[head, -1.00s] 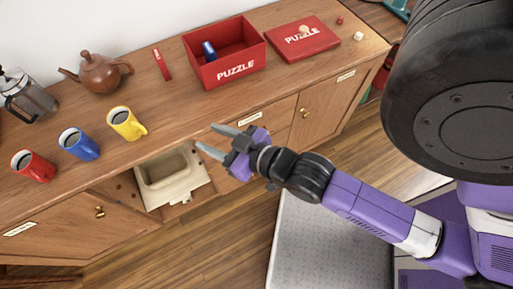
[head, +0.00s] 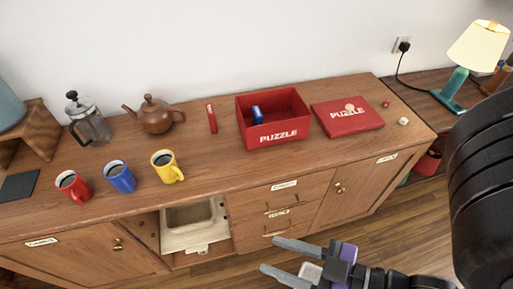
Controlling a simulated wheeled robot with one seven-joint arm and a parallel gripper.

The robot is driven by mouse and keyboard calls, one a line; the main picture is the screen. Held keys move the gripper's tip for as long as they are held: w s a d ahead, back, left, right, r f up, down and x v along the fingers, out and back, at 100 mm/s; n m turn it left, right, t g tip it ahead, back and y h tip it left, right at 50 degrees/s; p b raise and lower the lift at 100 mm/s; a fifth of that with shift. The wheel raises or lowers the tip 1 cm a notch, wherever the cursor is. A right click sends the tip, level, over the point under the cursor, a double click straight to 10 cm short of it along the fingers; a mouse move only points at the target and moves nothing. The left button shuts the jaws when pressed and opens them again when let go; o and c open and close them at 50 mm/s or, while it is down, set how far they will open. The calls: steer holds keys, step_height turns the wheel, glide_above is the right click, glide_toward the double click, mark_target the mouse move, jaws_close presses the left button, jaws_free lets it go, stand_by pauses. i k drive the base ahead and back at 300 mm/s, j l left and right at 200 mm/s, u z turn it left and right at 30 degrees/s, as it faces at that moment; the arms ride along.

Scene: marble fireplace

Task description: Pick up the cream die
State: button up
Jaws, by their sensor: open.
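The cream die (head: 403,121) is a small pale cube on the wooden sideboard top, near its right end, to the right of the red puzzle lid. My gripper (head: 268,256) is at the bottom of the head view, in front of the sideboard drawers. Its two grey fingers are spread apart with nothing between them. It is well away from the die, to the left of it and lower in the picture.
A red die (head: 386,104) lies near the cream die. The puzzle lid (head: 362,124) carries a small pale round object. The open puzzle box (head: 298,104) holds a blue item. Mugs, a teapot (head: 155,115) and a French press (head: 90,122) stand left.

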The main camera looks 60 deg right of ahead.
mark_target(403, 121)
steer(key=z, duration=2.4)
steer(key=u, duration=0.65)
steer(key=k+l+u, duration=0.1)
steer(key=l+u, duration=0.3)
steer(key=k+l+u, duration=0.2)
steer(key=u, duration=0.15)
steer(key=k+l+u, duration=0.2)
steer(key=l+u, duration=0.2)
steer(key=k+l, duration=0.4)
steer(key=i, duration=0.5)
